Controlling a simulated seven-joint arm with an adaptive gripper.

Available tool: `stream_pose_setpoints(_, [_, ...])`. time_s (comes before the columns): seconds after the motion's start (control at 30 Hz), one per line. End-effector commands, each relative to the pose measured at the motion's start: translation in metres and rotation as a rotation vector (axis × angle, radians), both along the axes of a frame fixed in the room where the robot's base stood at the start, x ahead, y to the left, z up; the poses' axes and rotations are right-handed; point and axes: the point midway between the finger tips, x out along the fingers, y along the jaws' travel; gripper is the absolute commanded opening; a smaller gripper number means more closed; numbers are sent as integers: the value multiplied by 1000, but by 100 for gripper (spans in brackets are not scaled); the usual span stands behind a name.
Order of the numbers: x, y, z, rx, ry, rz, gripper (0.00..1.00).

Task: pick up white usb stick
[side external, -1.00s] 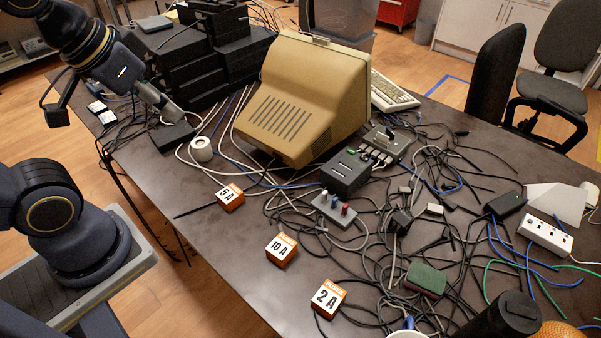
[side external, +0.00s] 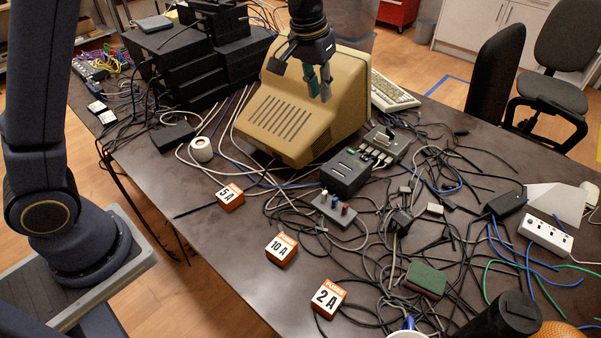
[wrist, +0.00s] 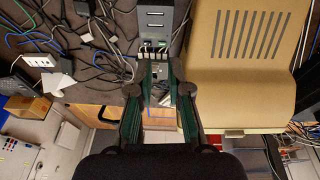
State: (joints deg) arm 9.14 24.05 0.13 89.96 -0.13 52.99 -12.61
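A small grey block (side external: 338,209) stands on the table in front of a black box, in the side view. Several small coloured sticks stand upright in it. The leftmost, a small pale one (side external: 324,194), may be the white USB stick, but it is too small to tell. The others look blue and red. My gripper (side external: 318,86) is high above the table, in front of the beige monitor, well away from the block. In the wrist view my gripper (wrist: 160,80) is open with nothing between its green-padded fingers. I cannot make out the grey block there.
The beige monitor (side external: 308,100) stands close to my gripper. The black box (side external: 346,174) and a grey switch box (side external: 385,144) stand in front of it. Tangled cables cover the table's right half. Orange-and-white blocks (side external: 281,250) line the front, where the table is clearer.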

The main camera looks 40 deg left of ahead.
Motion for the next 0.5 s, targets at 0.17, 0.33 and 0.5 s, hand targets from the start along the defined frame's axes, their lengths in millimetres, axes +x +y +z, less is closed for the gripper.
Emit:
stream_pose_setpoints(0.17, [14, -24, -91, 26, 141, -40, 18])
stream_pose_setpoints(0.33, [3, -31, -135, 42, 219, -59, 18])
stream_pose_setpoints(0.5, [1, -33, -164, 45, 228, -64, 18])
